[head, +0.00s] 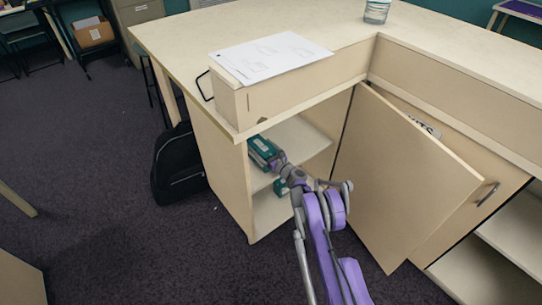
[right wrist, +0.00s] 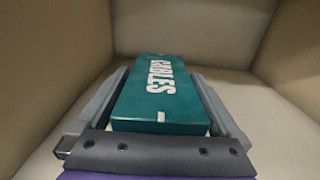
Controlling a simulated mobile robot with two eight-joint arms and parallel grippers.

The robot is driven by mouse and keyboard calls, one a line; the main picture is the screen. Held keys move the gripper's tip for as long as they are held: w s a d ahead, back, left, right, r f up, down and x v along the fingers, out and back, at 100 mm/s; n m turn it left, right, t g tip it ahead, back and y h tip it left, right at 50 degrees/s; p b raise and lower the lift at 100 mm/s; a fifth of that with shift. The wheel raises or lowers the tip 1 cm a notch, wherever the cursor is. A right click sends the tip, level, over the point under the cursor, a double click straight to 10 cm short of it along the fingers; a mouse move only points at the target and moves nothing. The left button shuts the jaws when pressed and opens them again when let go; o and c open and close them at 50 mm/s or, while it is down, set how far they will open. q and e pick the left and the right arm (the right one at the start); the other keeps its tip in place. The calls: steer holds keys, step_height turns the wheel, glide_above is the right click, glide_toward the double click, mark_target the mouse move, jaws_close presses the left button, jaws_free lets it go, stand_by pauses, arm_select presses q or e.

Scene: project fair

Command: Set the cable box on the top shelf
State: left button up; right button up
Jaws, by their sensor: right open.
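The cable box (right wrist: 160,92) is teal with white "CABLES" lettering and lies flat on the upper shelf (head: 305,137) inside the open cabinet. It also shows in the head view (head: 263,148), partly covered by my gripper. My right gripper (head: 275,158) reaches into the cabinet. In the right wrist view its fingers are apart, one along each side of the box; contact with the sides cannot be made out. My left gripper is not in view.
The cabinet door (head: 400,175) stands open right of my right arm. A smaller teal thing (head: 281,186) shows lower, behind the gripper. A paper (head: 270,57) and a glass jar (head: 377,11) are on the counter. A black bag (head: 178,165) leans beside the cabinet.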

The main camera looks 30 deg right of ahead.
steer(key=s, duration=1.1)
steer(key=shift+d, duration=0.45)
steer(key=shift+c, duration=0.2)
